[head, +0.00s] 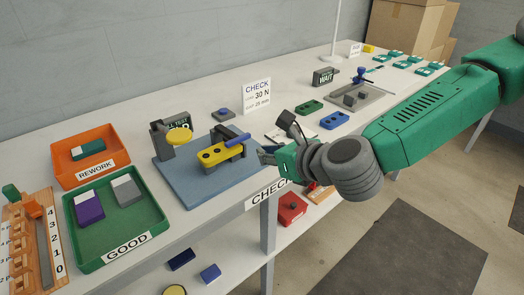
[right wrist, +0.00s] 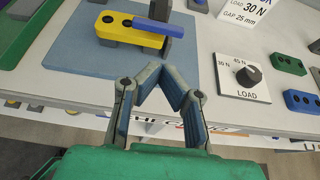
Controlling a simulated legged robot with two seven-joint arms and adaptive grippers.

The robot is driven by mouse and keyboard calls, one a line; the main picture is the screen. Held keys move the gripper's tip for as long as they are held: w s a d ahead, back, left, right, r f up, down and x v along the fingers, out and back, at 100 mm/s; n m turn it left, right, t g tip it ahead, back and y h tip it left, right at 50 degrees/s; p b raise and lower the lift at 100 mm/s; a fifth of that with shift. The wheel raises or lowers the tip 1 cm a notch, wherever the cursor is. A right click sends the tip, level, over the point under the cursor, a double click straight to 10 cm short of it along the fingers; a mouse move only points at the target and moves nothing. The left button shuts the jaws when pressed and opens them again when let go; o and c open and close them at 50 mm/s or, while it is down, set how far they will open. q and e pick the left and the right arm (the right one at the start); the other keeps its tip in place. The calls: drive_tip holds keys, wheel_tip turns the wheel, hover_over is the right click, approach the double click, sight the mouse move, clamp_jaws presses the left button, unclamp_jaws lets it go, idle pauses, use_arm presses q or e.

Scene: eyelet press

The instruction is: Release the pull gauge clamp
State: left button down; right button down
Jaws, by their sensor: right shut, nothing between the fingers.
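The pull gauge stands on a blue base plate (head: 185,186). A grey post at its left carries a yellow disc (head: 179,136). A yellow piece with dark holes (head: 210,157) sits at the clamp. In the right wrist view the blue lever (right wrist: 153,33) lies over the right end of the yellow piece (right wrist: 118,30). My right gripper (head: 264,155) is shut and empty, just right of the clamp and apart from the lever. My left gripper is not in view.
A white CHECK card (head: 256,96) stands behind the gauge. A LOAD dial (right wrist: 246,76) lies right of the plate in the right wrist view. A green GOOD tray (head: 76,238) and an orange REWORK tray (head: 64,184) stand at left. Green and blue pieces lie beyond my right gripper.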

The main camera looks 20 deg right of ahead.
sight(241, 148)
drive_tip(key=x, duration=0.8)
drive_tip(key=shift+s, duration=0.1)
